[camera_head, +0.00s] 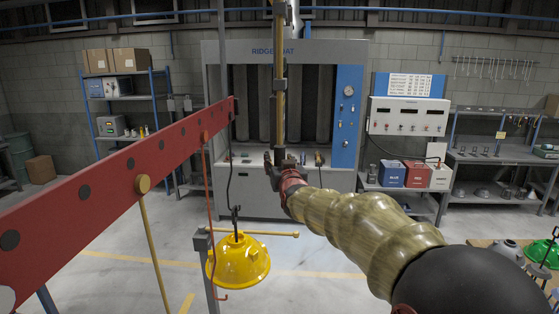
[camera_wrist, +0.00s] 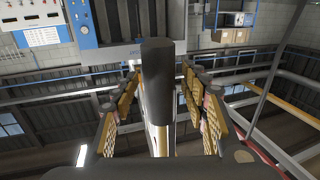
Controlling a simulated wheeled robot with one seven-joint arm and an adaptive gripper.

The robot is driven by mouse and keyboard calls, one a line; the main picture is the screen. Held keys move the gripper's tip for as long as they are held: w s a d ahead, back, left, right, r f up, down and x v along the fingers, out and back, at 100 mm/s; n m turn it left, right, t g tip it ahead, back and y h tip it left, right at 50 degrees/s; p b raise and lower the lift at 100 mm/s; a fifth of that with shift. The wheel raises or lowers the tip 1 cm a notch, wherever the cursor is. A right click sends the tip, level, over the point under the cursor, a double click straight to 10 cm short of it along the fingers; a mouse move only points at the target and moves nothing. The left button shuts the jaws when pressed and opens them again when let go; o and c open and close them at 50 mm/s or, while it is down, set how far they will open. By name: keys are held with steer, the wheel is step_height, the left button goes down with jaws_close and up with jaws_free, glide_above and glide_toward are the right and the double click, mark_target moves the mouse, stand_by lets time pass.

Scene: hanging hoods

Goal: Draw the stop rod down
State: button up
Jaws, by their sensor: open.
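A vertical brass-coloured rod (camera_head: 280,100), which looks like the stop rod, hangs from above in the middle of the head view. It has dark collars, and its lower end reaches my gripper (camera_head: 283,161). In the wrist view a thick dark cylindrical grip (camera_wrist: 157,75) stands between the two padded fingers of my gripper (camera_wrist: 160,92). The fingers are open, one on each side, with a visible gap to the grip. The rod behind the grip is mostly hidden in the wrist view.
A red beam (camera_head: 110,172) slants across the left. A yellow hood (camera_head: 239,262) hangs below it on a hook, beside a brass crossbar (camera_head: 265,233). A grey booth (camera_head: 225,185) stands behind. A bench with a green hood (camera_head: 543,253) is at lower right.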

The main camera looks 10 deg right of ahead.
steer(key=c, duration=0.4)
steer(key=c, duration=0.7)
jaws_close()
